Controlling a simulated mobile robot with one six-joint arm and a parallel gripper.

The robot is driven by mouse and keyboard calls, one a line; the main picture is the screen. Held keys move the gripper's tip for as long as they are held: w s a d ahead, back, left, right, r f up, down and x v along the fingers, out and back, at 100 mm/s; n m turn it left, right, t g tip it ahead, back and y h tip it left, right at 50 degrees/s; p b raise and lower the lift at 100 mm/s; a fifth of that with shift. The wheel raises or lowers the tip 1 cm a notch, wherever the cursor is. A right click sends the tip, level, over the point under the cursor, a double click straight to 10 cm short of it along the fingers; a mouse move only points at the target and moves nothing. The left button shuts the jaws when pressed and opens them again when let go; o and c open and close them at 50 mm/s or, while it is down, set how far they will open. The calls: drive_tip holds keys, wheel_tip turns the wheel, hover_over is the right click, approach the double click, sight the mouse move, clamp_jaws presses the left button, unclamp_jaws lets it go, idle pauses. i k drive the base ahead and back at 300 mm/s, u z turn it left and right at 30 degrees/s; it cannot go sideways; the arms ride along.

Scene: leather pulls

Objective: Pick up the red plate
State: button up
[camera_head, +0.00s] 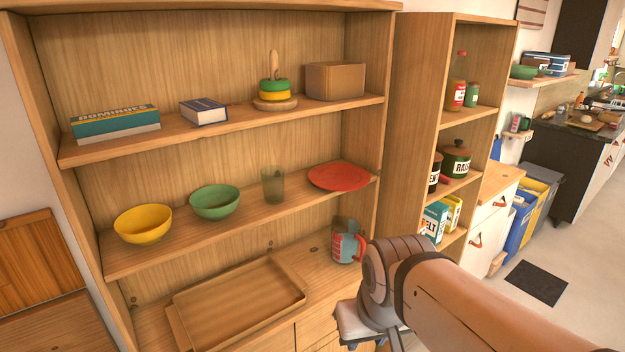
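The red plate (338,177) lies flat at the right end of the middle shelf (240,225). Its right rim is near the shelf's front edge and the cabinet's right side. My arm comes in from the lower right, below and in front of the plate. My gripper (372,340) is at the bottom edge of the view, partly cut off and partly hidden by my wrist. It is apart from the plate, and its opening cannot be made out.
A green glass (273,185), a green bowl (214,202) and a yellow bowl (143,224) stand left of the plate. A mug (346,246) stands below, beside a wooden tray (240,303). The upper shelf holds a box (335,81) and ring stacker (275,90).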

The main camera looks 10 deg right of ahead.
sight(332, 177)
drive_tip(key=u, duration=0.3)
drive_tip(key=i, duration=1)
drive_tip(key=z, duration=0.05)
